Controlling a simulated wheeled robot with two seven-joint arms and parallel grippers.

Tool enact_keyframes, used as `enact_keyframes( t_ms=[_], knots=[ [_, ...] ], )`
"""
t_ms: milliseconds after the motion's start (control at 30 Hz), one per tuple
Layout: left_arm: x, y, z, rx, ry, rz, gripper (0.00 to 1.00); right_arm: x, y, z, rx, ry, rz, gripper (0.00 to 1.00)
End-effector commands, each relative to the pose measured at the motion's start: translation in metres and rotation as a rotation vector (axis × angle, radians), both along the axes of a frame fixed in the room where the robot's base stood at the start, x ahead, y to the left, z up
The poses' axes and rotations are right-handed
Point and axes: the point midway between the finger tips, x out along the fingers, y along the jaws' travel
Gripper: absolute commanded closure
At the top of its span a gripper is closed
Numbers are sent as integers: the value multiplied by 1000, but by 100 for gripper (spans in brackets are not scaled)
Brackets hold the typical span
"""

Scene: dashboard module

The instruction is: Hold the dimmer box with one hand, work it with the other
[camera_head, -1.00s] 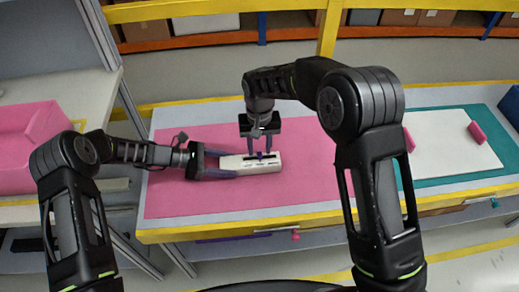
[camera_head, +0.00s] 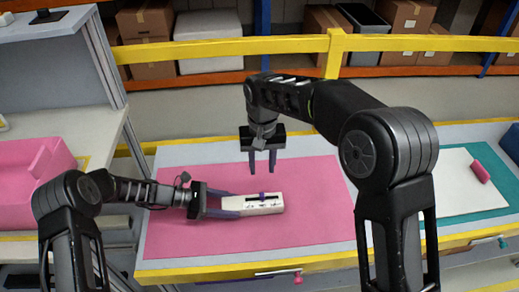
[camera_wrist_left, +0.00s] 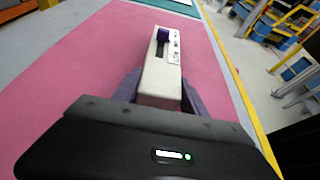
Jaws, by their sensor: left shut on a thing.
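The dimmer box (camera_head: 268,208) is a long white box lying on the pink mat (camera_head: 180,238). My left gripper (camera_head: 232,205) is shut on the box's left end, one finger on each side. My right gripper (camera_head: 262,170) is open and empty, above and behind the box, apart from the knob.
A white board (camera_head: 455,185) with a pink block (camera_head: 480,172) lies on a teal mat (camera_head: 490,212) at the right. A pink bin (camera_head: 35,165) stands on the left table. A yellow rail (camera_head: 220,48) and shelves with cartons are behind. The mat around the box is clear.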

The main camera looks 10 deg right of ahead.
Motion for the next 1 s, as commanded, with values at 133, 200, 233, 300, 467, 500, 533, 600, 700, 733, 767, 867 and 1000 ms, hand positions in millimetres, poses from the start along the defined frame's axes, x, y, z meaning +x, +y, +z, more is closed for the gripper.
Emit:
enact_keyframes(
  t_ms=[133,200,233,300,467,500,533,600,700,733,767,867,1000],
  knots=[
    [0,0,0,0,0,0,39,0,0,0,0,0,0,64],
    [0,0,0,0,0,0,33,0,0,0,0,0,0,64],
    [0,0,0,0,0,0,31,0,0,0,0,0,0,64],
    [0,0,0,0,0,0,25,0,0,-1,0,0,0,64],
    [0,0,0,0,0,0,24,0,0,0,0,0,0,64],
    [0,0,0,0,0,0,24,0,0,0,0,0,0,64],
    [0,0,0,0,0,0,24,0,0,0,0,0,0,64],
    [0,1,0,0,0,0,24,0,0,0,0,0,0,64],
    [1,6,2,1,-1,2,24,0,0,0,0,0,0,64],
    [1,8,3,1,-2,1,24,0,0,0,0,0,0,64],
    [1,11,5,1,-2,2,24,0,0,0,0,0,0,64],
    [1,25,10,1,-1,4,24,0,0,0,0,0,0,64],
    [1,50,20,1,-2,5,24,0,0,0,0,0,0,64]
  ],
)
